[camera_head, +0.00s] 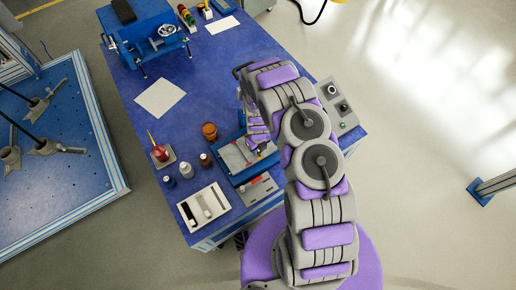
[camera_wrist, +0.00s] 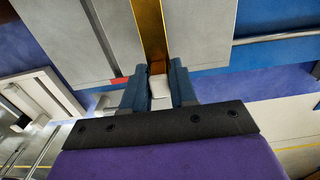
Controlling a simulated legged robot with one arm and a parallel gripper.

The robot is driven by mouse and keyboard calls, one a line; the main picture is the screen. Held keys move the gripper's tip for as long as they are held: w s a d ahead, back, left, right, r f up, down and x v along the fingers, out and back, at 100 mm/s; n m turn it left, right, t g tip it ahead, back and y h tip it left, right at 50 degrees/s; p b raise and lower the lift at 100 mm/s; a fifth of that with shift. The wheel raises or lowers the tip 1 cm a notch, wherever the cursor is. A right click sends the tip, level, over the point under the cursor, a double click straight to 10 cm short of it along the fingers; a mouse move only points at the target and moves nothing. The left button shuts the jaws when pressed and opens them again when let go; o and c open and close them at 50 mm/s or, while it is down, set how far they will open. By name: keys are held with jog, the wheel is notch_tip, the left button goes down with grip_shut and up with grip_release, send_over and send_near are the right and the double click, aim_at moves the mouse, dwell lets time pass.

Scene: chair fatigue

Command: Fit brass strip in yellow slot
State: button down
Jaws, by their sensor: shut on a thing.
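In the wrist view, a long brass-coloured strip (camera_wrist: 149,35) runs down between two grey plates to my gripper (camera_wrist: 157,75). The two dark blue fingers are shut on its near end, where a small pale block (camera_wrist: 161,88) also shows between them. The strip lines up with the gap between the plates; I cannot tell whether it lies down in the gap or just above it. The strip covers the gap, so no separate yellow slot shows. In the head view, the grey-plated fixture (camera_head: 232,158) sits on the blue table, and my arm partly hides it and the gripper.
The blue table (camera_head: 215,75) also bears a white tray (camera_head: 190,215), small bottles (camera_head: 187,171), an amber jar (camera_head: 209,131) and a paper sheet (camera_head: 160,97). A control box (camera_head: 338,103) stands right of my arm. A blue machine (camera_head: 150,42) stands at the far left.

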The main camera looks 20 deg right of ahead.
jog(key=shift+f, duration=1)
jog(key=c, duration=0.8)
grip_release()
notch_tip(320, 180, up, 17)
jog(key=p, duration=0.4)
jog(key=shift+r, duration=0.15)
jog(key=shift+w+r, duration=0.1)
